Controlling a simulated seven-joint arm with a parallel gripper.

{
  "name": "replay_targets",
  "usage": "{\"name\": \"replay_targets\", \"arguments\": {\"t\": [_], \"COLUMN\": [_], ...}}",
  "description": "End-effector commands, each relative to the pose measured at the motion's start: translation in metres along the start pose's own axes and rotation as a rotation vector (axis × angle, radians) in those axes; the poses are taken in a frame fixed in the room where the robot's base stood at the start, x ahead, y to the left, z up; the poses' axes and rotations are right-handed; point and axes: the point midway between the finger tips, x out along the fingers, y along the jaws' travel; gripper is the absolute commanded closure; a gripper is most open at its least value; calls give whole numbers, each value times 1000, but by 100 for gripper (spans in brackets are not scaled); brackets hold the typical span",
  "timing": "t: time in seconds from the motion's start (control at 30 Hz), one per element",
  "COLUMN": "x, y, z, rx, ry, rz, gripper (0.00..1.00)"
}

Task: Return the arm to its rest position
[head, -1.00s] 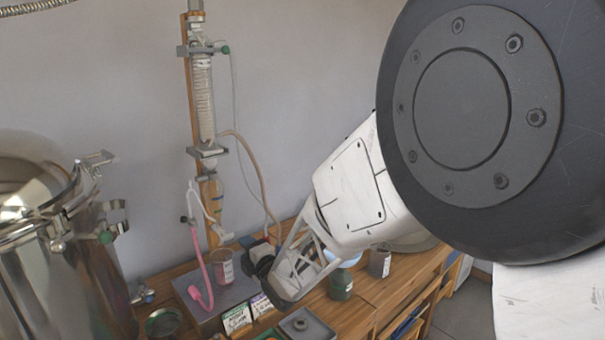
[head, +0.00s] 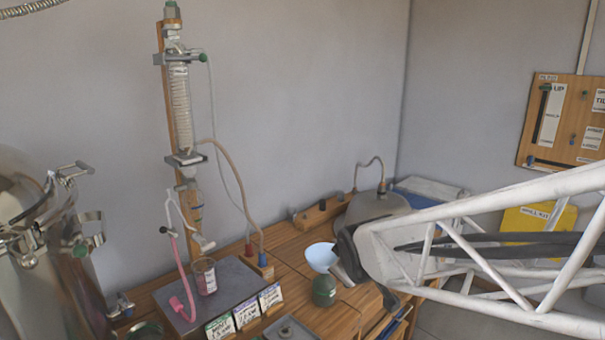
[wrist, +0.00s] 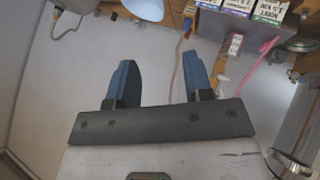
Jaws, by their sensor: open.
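My gripper shows in the wrist view (wrist: 159,58), its two blue fingers spread apart with nothing between them. Beyond the fingers are the bare grey wall and a thin tan hose. In the head view my white lattice arm link reaches in from the right edge, with dark joint parts at its left end above the bench. The gripper fingers cannot be made out in the head view. The arm hides part of the bench's right side.
The wooden bench (head: 338,318) holds a pink-stained beaker (head: 205,277), a green jar (head: 324,290), a pale blue bowl (head: 321,257) and label cards (head: 246,312). A condenser column (head: 180,105) stands behind them. A steel boiler (head: 30,265) stands left.

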Motion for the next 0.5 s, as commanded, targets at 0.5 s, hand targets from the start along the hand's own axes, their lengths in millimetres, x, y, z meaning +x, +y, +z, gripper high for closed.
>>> {"name": "replay_targets", "arguments": {"t": [0.5], "x": [-145], "y": [-43], "z": [139], "rx": [679], "ry": [-445], "rz": [-103], "gripper": [53]}}
